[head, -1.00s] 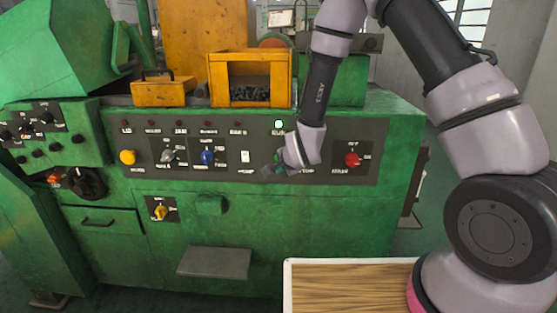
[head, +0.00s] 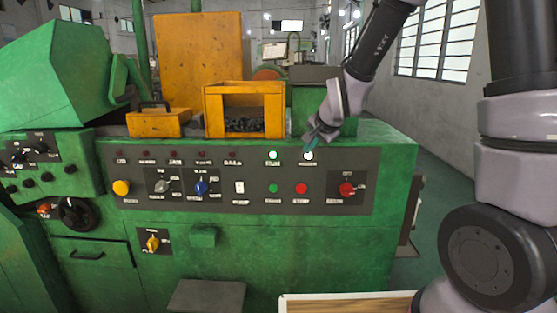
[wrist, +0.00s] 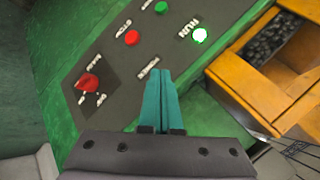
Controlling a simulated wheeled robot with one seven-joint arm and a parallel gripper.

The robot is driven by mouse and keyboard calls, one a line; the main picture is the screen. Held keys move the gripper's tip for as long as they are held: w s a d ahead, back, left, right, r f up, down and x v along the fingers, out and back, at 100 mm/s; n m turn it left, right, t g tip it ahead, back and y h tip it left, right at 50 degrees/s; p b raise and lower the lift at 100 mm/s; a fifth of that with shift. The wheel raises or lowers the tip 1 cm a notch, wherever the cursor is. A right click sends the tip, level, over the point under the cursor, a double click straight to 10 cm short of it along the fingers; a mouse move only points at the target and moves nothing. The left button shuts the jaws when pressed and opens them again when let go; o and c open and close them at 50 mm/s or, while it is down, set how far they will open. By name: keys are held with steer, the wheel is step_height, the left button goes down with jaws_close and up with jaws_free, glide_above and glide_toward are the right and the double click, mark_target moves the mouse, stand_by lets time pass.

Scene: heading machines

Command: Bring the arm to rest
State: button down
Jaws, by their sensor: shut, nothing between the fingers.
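My gripper (head: 314,146) is above the upper edge of the green machine's dark control panel (head: 327,182) in the head view, close to a lit white lamp (head: 309,156). In the wrist view its teal fingers (wrist: 159,100) are together, with nothing between them. They point over the panel's edge. My arm reaches down from the upper right. A green lamp (head: 273,155) is lit, labelled RUN in the wrist view. Below it are a green button (head: 273,188) and a red button (head: 301,188). A red knob (head: 347,190) sits at the right.
An orange bin (head: 244,92) holding small dark parts stands on the machine top, left of my gripper. An orange box (head: 158,122) is farther left. A light-edged wooden board (head: 345,304) lies at the bottom right. Open floor shows right of the machine.

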steer(key=s+d+r+n, duration=0.2)
steer(key=s+d+r, duration=0.7)
steer(key=r, duration=0.2)
steer(key=s+d+r+n, duration=0.1)
steer(key=s+d+r, duration=0.1)
steer(key=s, duration=0.5)
steer(key=s+d+r+n+g+h, duration=0.1)
steer(key=s+d+r, duration=0.2)
steer(key=s, duration=0.4)
steer(key=shift+s+d+r+n, duration=0.3)
steer(key=shift+d+n, duration=0.1)
steer(key=shift+d, duration=0.5)
steer(key=shift+w, duration=0.1)
